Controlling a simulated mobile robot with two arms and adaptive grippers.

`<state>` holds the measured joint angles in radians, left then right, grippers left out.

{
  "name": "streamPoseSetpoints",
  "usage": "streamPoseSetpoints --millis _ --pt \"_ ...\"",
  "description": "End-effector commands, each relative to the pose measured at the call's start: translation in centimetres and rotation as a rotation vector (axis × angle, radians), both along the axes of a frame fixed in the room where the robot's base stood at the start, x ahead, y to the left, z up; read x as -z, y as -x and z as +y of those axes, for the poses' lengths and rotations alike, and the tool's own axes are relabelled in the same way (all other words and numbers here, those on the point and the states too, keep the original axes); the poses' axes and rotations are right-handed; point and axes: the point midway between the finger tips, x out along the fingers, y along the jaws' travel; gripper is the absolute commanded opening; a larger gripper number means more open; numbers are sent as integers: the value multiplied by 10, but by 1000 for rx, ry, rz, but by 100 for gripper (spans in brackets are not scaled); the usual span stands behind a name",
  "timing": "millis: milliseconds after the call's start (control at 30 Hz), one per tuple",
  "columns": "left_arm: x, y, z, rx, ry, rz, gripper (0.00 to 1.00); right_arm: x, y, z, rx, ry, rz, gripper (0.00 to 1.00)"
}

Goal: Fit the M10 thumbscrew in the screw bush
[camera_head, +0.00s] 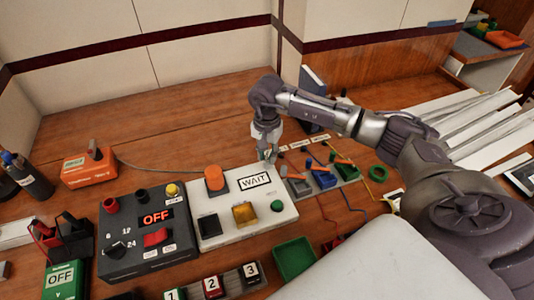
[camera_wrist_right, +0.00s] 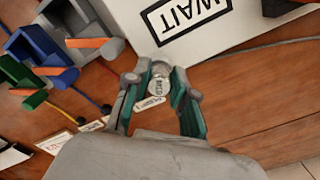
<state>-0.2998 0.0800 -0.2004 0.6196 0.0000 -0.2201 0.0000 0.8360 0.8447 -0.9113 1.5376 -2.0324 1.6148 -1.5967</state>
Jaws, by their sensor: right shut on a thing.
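My right gripper (camera_head: 267,156) points down at the far right corner of the white WAIT panel (camera_head: 287,212). In the right wrist view, its teal-padded fingers (camera_wrist_right: 156,80) are shut on the silver M10 thumbscrew (camera_wrist_right: 158,87), whose round marked head faces the camera. A grey rounded part shows just beyond the head, by the panel edge; I cannot tell if it is the screw bush. A small white label (camera_wrist_right: 150,103) lies on the wood beside the thumbscrew. The screw's lower end is hidden, so I cannot tell whether it sits in anything. My left gripper is not in view.
Grey, blue and green holders with orange levers (camera_head: 322,177) stand close to the right of the gripper. A black OFF box (camera_head: 145,240), an orange box (camera_head: 90,171) and a green tray (camera_head: 294,258) are on the table. The wood behind the panel is mostly clear.

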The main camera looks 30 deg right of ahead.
Motion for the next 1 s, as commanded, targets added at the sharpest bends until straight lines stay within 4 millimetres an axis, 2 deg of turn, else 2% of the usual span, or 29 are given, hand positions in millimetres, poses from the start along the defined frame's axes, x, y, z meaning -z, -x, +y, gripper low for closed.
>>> streamPoseSetpoints --millis 200,233,367,400,767,867,1000 --pt "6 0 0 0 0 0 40 6 0 0 0 -1 -1 0" --pt "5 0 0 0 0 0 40 5 0 0 1 -1 -1 30" --pt "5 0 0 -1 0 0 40 5 0 0 0 -1 -1 52" --pt "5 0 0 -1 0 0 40 5 0 0 0 -1 -1 54" --pt "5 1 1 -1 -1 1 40 -1 -1 0 0 0 -2 54" --pt "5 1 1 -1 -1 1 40 -14 -1 0 -1 0 -5 54" --pt "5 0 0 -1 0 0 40 -43 -2 0 0 0 -7 54"
